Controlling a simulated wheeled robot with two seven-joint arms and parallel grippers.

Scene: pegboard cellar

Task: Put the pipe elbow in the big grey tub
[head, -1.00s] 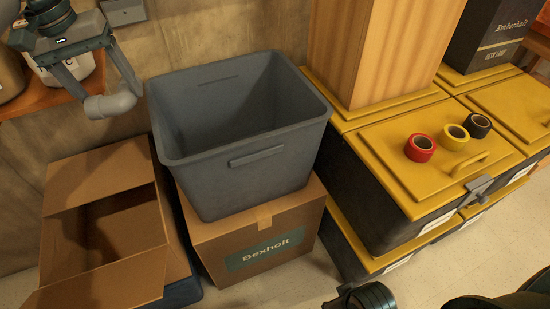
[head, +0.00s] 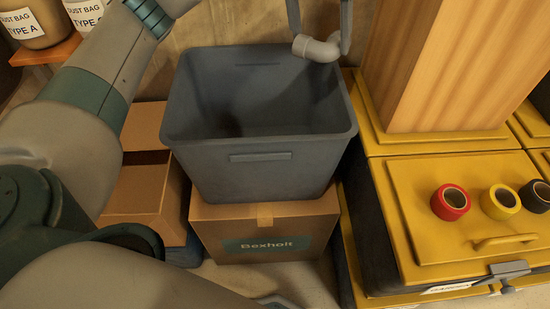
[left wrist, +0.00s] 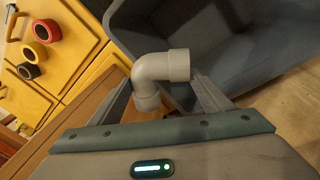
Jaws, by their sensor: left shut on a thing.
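The light grey pipe elbow (head: 316,48) is held in my left gripper (head: 319,44) at the top of the head view. It appears over the back right part of the big grey tub (head: 260,172), near its rim. In the left wrist view the elbow (left wrist: 158,72) sits between the two fingers, with the tub (left wrist: 215,30) beyond it and to the right. The tub is open at the top and no objects show in it; part of its floor is in shadow. My right gripper is not in view.
The tub stands on a closed Bexholt carton (head: 225,218). An open carton (head: 140,190) is at left, partly behind my left arm. A tall wooden post (head: 450,60) stands right of the tub on yellow-lidded bins (head: 430,230) bearing tape rolls (head: 451,202).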

